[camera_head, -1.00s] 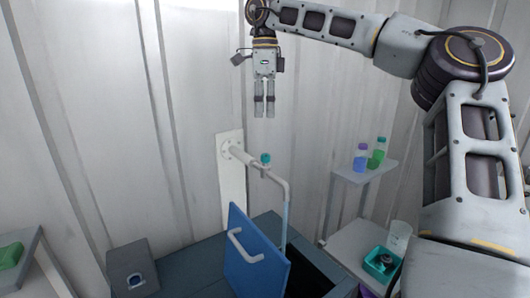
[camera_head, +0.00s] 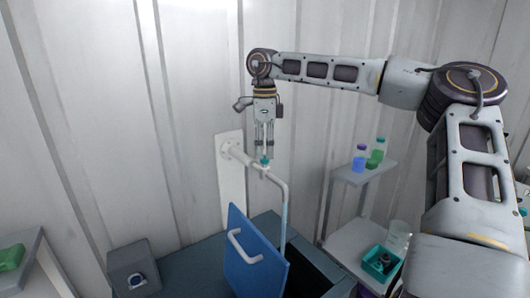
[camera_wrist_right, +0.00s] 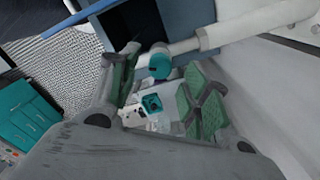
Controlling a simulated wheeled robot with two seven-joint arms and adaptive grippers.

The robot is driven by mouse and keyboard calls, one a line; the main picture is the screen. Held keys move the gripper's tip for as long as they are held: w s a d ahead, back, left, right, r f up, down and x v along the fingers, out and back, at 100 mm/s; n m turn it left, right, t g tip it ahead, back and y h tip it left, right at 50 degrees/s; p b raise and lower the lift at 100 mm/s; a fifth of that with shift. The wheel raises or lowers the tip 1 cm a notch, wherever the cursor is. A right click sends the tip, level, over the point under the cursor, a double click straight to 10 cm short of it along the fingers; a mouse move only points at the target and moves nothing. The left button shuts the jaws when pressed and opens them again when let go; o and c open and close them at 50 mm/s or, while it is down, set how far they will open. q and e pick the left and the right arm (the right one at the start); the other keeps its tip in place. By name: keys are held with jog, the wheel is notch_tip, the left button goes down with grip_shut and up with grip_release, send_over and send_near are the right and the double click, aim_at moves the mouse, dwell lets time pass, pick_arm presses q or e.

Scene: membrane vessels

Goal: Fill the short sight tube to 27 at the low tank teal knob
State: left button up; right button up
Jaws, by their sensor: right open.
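A teal knob (camera_head: 264,161) sits on a white pipe (camera_head: 240,155) that comes out of a wall plate. The pipe bends down over the tank, and its lower part looks pale and translucent (camera_head: 284,220); no scale marks are readable. My right gripper (camera_head: 264,152) points down just above the knob, fingers apart and empty. In the right wrist view the knob (camera_wrist_right: 160,65) shows near the open green-padded fingers; contact cannot be told. My left gripper is not in view.
A blue lid (camera_head: 252,255) with a white handle stands raised beside the dark tank opening (camera_head: 308,280). A teal tray (camera_head: 381,265) and clear beaker (camera_head: 399,236) stand at the right. A grey box (camera_head: 135,268) is at the left.

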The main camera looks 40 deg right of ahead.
jog(key=shift+f, duration=1.1)
jog(key=c, duration=1.1)
jog(key=shift+o, duration=0.2)
jog(key=shift+m, duration=0.4)
jog(key=m+b, duration=0.1)
jog(key=m, duration=0.4)
jog(key=shift+m, duration=0.4)
jog(key=m+b, duration=0.1)
jog(key=m, duration=0.5)
jog(key=shift+b, duration=0.35)
jog(key=shift+m, duration=0.3)
